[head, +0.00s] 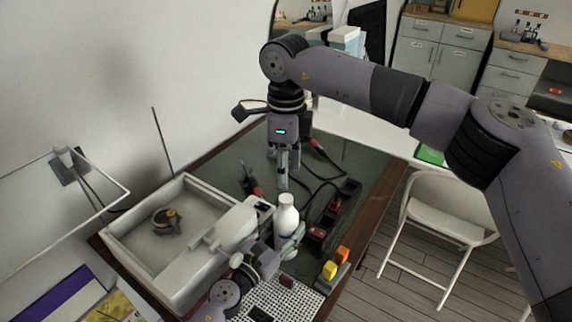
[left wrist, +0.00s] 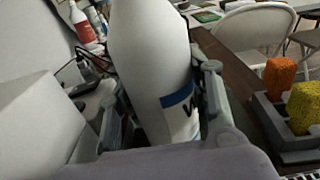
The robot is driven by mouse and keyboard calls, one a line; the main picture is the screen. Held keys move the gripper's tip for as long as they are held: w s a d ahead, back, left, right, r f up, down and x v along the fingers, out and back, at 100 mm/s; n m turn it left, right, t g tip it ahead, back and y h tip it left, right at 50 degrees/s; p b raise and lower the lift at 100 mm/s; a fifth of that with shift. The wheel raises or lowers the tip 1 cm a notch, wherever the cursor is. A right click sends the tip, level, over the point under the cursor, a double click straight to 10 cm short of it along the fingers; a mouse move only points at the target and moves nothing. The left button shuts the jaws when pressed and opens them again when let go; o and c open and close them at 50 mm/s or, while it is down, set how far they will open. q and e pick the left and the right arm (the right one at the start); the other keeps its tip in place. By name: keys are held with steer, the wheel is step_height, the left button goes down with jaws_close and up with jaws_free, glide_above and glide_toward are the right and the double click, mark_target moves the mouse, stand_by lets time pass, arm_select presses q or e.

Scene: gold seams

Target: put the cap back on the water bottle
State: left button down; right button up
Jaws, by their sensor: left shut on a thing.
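The white water bottle (head: 287,217) stands upright near the middle of the table in the head view. In the left wrist view the bottle (left wrist: 152,70) fills the middle, with a blue band and dark lettering low on its side; its top is cut off. My left gripper (head: 288,243) is shut on the bottle's lower body, with a finger on each side in the left wrist view (left wrist: 160,110). My right gripper (head: 283,182) points down just above and behind the bottle's top. Its fingers look close together, but whether they hold anything is unclear. I cannot make out the cap.
A white open box (head: 123,235) with a round grey object (head: 167,220) stands left of the bottle. A black tray (head: 335,207) with red parts and cables lies to the right. Orange (head: 342,254) and yellow (head: 329,270) blocks sit front right. A white chair (head: 440,208) stands beyond the table edge.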

mark_target(286, 198)
step_height(286, 198, down, 8)
steer(key=shift+r, duration=0.15)
stand_by(0.4)
jaws_close()
stand_by(0.4)
steer(key=shift+o, duration=0.6)
jaws_free()
steer(key=shift+r, duration=0.1)
